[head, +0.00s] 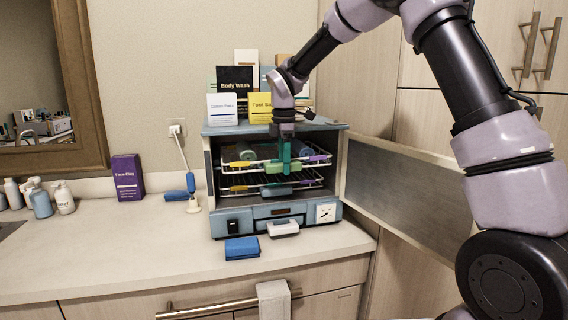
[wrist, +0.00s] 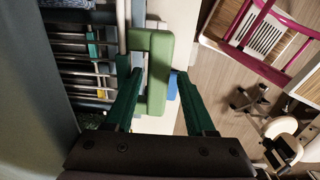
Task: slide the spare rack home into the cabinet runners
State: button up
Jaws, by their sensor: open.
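The blue cabinet (head: 217,225) stands open on the counter. Two wire racks show inside it, the upper rack (head: 232,169) and the lower rack (head: 228,193), with yellow and purple pieces at their front corners. A green block (head: 272,167) is at the front of the upper rack; which rack is the spare is not marked. My gripper (head: 285,168) hangs fingers-down at the cabinet mouth. In the wrist view, my green fingers (wrist: 158,100) are apart, one on each side of the green block (wrist: 152,65). Contact cannot be told. The runners are hidden.
The cabinet door (head: 405,190) is swung open to the right. Boxes (head: 235,80) stand on top of the cabinet. A blue folded cloth (head: 242,248) and a small white-topped item (head: 283,228) lie in front. The counter to the left is mostly clear.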

jog(key=shift+r, duration=0.1)
dwell(0.3)
jog(key=shift+r, duration=3.4)
notch_tip(320, 180, up, 11)
jog(key=s+d+r+m+t, duration=0.1)
jog(key=s+d+r+m, duration=0.4)
jog(key=d, duration=0.4)
jog(key=s+d+f+m+t+y, duration=0.1)
jog(key=s+d+f+m+t, duration=0.2)
jog(key=s+d+m, duration=0.5)
jog(key=s+d+f+m+t+y, duration=0.1)
jog(key=s+d+f+m+t, duration=0.2)
jog(key=s+d+m, duration=0.6)
jog(key=s+f+m, duration=0.1)
jog(key=s+m, duration=0.2)
jog(key=shift+s+d, duration=0.3)
jog(key=shift+s, duration=0.05)
